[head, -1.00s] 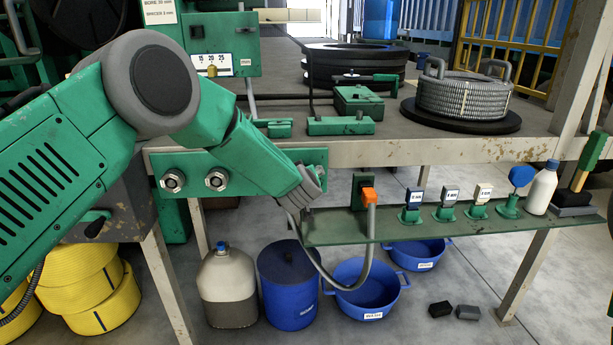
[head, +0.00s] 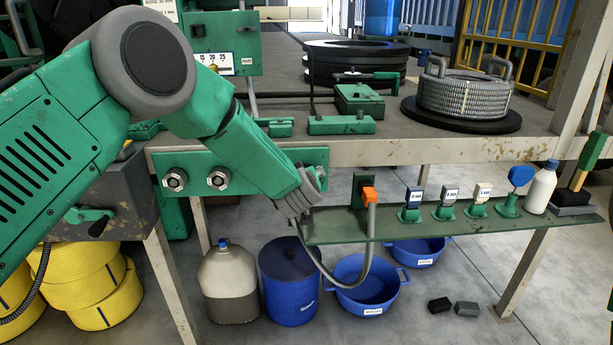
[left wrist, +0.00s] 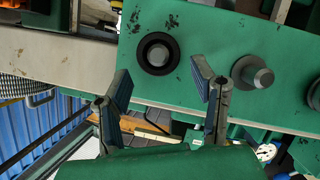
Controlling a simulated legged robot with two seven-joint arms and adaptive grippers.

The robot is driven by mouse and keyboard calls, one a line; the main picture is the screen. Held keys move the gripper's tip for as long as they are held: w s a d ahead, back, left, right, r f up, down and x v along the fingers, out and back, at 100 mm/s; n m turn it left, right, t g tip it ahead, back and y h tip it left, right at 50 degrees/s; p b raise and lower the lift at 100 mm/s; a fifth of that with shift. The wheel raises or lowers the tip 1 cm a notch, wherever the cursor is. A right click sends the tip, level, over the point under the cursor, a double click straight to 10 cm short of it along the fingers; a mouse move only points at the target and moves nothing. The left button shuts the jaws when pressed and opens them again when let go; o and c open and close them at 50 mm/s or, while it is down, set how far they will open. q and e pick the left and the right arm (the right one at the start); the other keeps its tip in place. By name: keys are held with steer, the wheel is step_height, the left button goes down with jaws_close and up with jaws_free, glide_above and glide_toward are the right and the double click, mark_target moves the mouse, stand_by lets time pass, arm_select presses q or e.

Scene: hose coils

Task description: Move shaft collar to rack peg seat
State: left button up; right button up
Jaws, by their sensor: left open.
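The green rack plate (head: 160,158) on the bench front carries pegs. In the head view two pegs with grey hex-like rings, a left peg (head: 174,179) and a second peg (head: 217,179), show left of my forearm. The left wrist view shows a peg with a thick black ring (left wrist: 147,43) around it, a peg with a grey ring (left wrist: 240,66) and a peg cut by the right edge (left wrist: 314,95). I cannot tell which ring is the shaft collar. My left gripper (left wrist: 160,72) is open and empty, its fingertips just below the black-ringed peg in that view. My right gripper is out of view.
A green shelf (head: 340,228) with an orange-topped hose fitting (head: 369,194) and several small labelled stands lies right of my left gripper. Blue tubs (head: 375,292) and a jug (head: 229,275) stand below. A grey hose coil (head: 465,95) sits on the bench.

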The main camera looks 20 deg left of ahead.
arm_select(q)
steer(key=shift+s+r, duration=0.15)
steer(key=shift+s, duration=0.15)
steer(key=v, duration=1.2)
steer(key=s+a+f+m+g+h, duration=0.1)
steer(key=s+a+f+m+g, duration=0.15)
steer(key=s+f, duration=0.8)
steer(key=s+a+f+m+g+h, duration=0.15)
steer(key=s+f+g, duration=0.4)
steer(key=f, duration=0.75)
steer(key=s+a+f+m+g, duration=0.1)
steer(key=s+a+f, duration=0.1)
steer(key=s, duration=0.7)
steer(key=s+a+f+m+g+b, duration=0.1)
steer(key=s+a+f+g, duration=0.1)
steer(key=s, duration=0.6)
steer(key=s+a+f+m+g, duration=0.1)
steer(key=s+f, duration=0.3)
steer(key=s, duration=0.5)
steer(key=shift+s+a+f+g, duration=0.3)
steer(key=shift+a+g, duration=0.2)
steer(key=shift+a, duration=0.3)
